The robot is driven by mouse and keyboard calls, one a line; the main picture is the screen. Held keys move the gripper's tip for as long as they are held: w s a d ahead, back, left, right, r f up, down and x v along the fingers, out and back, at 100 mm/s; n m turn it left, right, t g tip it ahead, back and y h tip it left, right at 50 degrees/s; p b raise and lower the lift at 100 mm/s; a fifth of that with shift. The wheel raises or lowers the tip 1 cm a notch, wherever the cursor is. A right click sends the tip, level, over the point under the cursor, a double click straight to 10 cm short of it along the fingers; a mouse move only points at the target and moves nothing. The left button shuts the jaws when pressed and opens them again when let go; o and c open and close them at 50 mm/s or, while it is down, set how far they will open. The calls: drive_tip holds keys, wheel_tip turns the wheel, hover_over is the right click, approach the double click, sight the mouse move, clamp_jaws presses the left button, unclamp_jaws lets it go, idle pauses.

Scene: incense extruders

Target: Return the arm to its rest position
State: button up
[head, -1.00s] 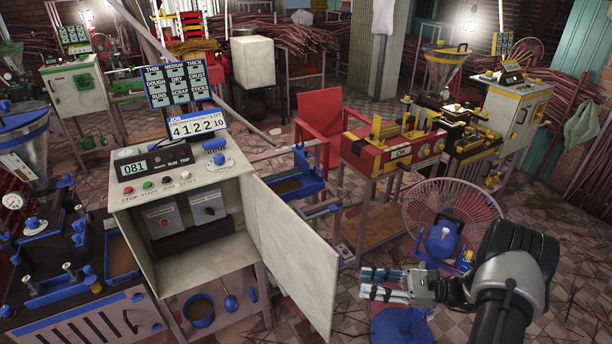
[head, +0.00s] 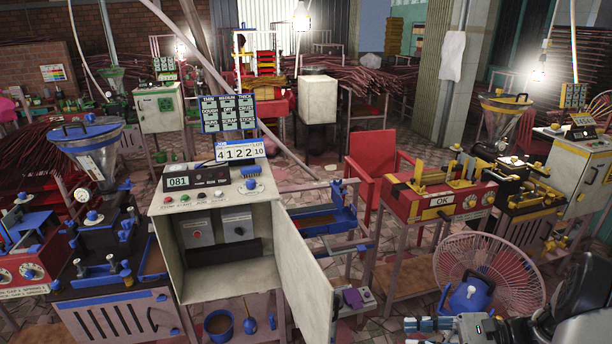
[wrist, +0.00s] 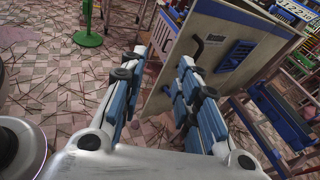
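My gripper (head: 440,325) shows at the bottom right edge of the head view, partly cut off, with its arm beside it. In the wrist view my gripper (wrist: 162,62) has its two blue-padded fingers well apart, with nothing between them. The floor and the control cabinet's door show past the gap. The fingers look apart from the door, though the exact distance is hard to tell.
The grey control cabinet (head: 218,185) stands with its door (head: 307,280) swung open; the door's outer face also shows in the wrist view (wrist: 205,85). A pedestal fan (head: 505,262) stands close to my arm. A red chair (head: 372,165) is behind.

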drive_tip(key=s+a+r+n+g+h, duration=0.5)
drive_tip(key=s+a+r+n+h, duration=0.25)
drive_tip(key=a+r+n, duration=0.35)
drive_tip(key=s+r+n+t+h, duration=0.3)
drive_tip(key=s+n+h, duration=0.1)
drive_tip(key=s, duration=0.2)
drive_tip(key=s+r+n+t+h, duration=0.3)
drive_tip(key=s+r+n, duration=0.1)
drive_tip(key=s, duration=0.3)
drive_tip(key=shift+s+d+t+h, duration=0.2)
drive_tip(key=shift+d+t+h, duration=0.05)
drive_tip(key=shift+t+h, duration=0.1)
